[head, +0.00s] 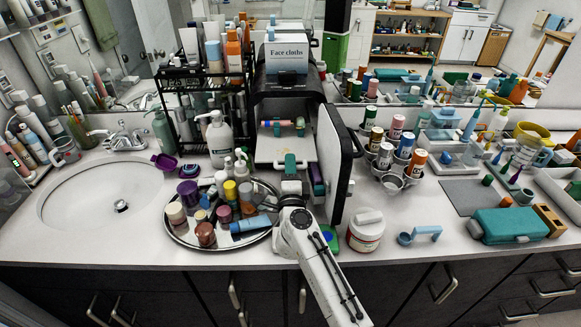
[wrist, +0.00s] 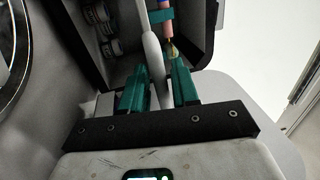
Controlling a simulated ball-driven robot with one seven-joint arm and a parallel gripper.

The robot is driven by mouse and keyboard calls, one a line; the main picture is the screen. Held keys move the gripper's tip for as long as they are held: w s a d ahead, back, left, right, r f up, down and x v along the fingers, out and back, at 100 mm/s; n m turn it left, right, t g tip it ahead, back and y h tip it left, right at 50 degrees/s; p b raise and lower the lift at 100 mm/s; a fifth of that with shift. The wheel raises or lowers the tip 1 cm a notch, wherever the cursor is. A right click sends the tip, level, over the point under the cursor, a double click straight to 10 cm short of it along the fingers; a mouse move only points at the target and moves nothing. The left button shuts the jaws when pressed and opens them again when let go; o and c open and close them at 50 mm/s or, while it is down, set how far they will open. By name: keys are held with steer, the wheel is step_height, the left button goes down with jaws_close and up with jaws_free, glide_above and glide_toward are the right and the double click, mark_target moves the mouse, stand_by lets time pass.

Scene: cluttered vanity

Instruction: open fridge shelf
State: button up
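The small black fridge (head: 287,90) stands at the middle of the counter. Its door (head: 335,160) is swung open to the right. Inside, a pale shelf (head: 268,152) lies below a tube with a pink and orange body (head: 284,123). My gripper (head: 290,166) is at the front of the opening, one teal finger showing over the shelf's front; the other finger is hidden in the head view. In the wrist view, my gripper (wrist: 158,88) is open, with its fingers either side of the thin pale shelf edge (wrist: 152,55). Gaps show beside the edge, so contact is unclear.
A round tray (head: 180,238) of jars and tubes sits close left of my arm. A white-lidded jar (head: 366,232) stands right of it, below the door. A cup rack (head: 391,175) stands beyond the door. A face-cloth box (head: 287,54) is on the fridge.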

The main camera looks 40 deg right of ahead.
steer(key=shift+o, duration=0.4)
steer(key=v, duration=1.1)
steer(key=shift+w+d, duration=0.1)
